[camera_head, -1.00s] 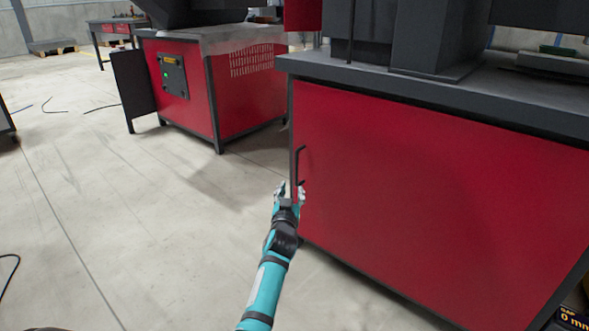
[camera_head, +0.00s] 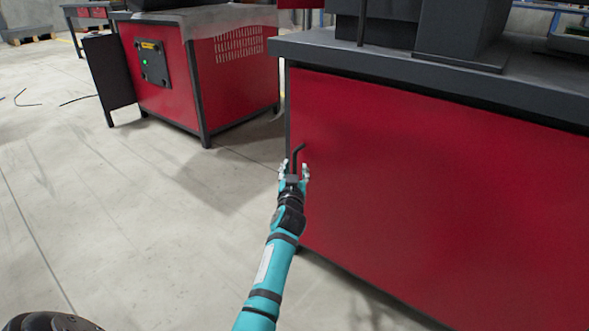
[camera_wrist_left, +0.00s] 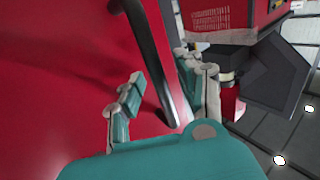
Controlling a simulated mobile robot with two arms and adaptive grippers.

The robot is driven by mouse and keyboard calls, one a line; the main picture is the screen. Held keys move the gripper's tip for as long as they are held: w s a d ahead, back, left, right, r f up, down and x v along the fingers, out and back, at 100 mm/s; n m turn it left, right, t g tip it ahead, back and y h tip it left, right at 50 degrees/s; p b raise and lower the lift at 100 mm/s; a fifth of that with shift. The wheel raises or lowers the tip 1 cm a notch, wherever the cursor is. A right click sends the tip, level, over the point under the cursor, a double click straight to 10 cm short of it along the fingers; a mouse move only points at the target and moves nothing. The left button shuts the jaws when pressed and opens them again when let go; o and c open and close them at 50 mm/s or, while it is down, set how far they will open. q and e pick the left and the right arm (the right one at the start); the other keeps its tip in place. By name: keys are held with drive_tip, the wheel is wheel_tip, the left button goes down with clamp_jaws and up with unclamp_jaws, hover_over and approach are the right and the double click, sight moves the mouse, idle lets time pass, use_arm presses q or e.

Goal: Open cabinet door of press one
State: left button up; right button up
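A red cabinet door (camera_head: 430,190) fills the front of the near press cabinet and is shut. Its dark bar handle (camera_head: 298,154) stands upright near the left edge of the door. My left gripper (camera_head: 294,168) is at the lower part of the handle. In the left wrist view, the handle (camera_wrist_left: 150,50) runs between the two spread fingers of the left gripper (camera_wrist_left: 160,70). The fingers look open, with gaps to the bar, and the gripper partly hides the handle's lower end in the head view. My right gripper is not in view.
A dark worktop (camera_head: 400,68) overhangs the cabinet. A second red press cabinet (camera_head: 165,80) stands behind at the left, with a dark panel (camera_head: 108,72) at its left side. The concrete floor (camera_head: 130,200) left of the near cabinet is clear.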

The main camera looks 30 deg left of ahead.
use_arm(q)
clamp_jaws()
drive_tip(key=shift+s, duration=0.1)
idle(0.5)
